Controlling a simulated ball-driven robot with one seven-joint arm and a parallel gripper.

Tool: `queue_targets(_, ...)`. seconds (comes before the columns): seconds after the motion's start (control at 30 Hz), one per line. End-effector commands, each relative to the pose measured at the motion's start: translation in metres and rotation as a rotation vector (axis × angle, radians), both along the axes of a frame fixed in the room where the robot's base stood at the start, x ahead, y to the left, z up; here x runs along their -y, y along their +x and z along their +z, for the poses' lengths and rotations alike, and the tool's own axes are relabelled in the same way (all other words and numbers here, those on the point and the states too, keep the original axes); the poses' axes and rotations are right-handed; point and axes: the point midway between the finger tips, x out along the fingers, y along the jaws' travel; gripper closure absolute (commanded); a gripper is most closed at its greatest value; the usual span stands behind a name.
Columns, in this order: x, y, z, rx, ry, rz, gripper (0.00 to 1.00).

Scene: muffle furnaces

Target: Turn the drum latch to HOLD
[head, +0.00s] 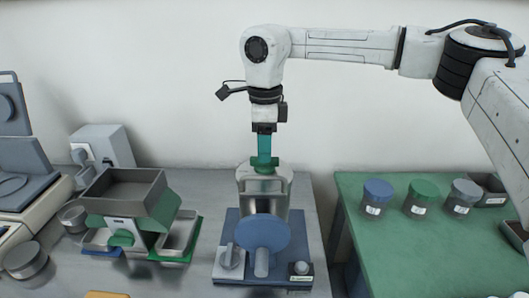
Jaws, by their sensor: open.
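A device on a blue base (222,276) stands at the middle front of the grey bench. It has an upright blue disc (263,233), a grey housing (246,184) behind it and a short grey cylinder in front. A grey dial-like knob (230,257) sits at the base's left and a small round knob (301,267) above a label at its right. Which part is the drum latch, and its setting, I cannot tell. My gripper (265,160) points down at the top of the housing, behind the disc; its jaws read as open, but contact there is unclear.
Left of the device stand a grey hopper (124,187) and trays (181,233). A balance-like instrument (30,205) is at far left. On the green table (400,255) at right stand blue, green and grey-lidded jars (422,200). A wall closes the back.

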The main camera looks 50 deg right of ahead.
Motion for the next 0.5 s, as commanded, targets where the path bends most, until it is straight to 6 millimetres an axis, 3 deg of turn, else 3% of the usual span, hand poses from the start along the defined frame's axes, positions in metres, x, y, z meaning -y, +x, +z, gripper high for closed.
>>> queue_targets(0.3, 0.001, 0.0, 0.061, 0.003, -0.002, -0.002, 0.58)
queue_targets(0.5, 0.001, 0.0, 0.082, 0.001, -0.002, -0.001, 0.58)
